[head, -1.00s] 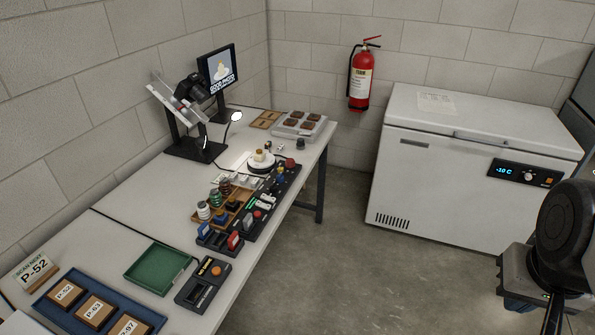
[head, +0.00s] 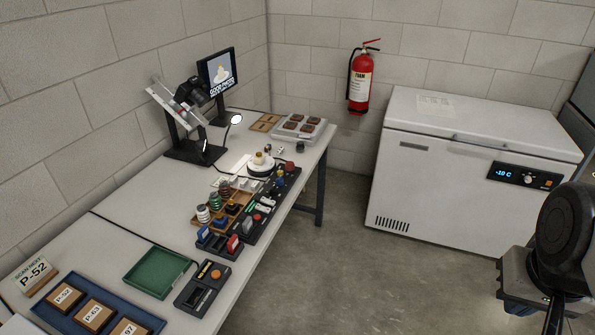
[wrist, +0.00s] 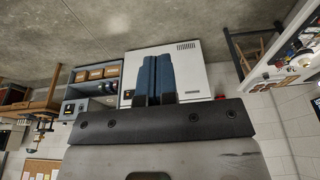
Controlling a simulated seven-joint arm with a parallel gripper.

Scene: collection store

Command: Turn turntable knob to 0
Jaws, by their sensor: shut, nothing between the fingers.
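The turntable (head: 262,170) is a small white disc on the far part of the long table, with a small tan and yellow object (head: 261,157) on it. A dark control strip (head: 270,205) with small coloured knobs and buttons runs along the table edge beside it. A red knob (head: 290,165) sits at its far end. I cannot tell which knob belongs to the turntable, and no 0 mark is readable. My gripper (wrist: 155,60) shows in the wrist view, its two blue fingers together with nothing between them. It is far from the table and touches nothing.
A white chest freezer (head: 430,180) stands against the back wall, beside a red extinguisher (head: 360,83). A camera stand (head: 190,115), monitor (head: 217,72), rack of small spools (head: 222,210), green tray (head: 160,272) and blue tray (head: 60,325) occupy the table. The floor (head: 330,260) before it is clear.

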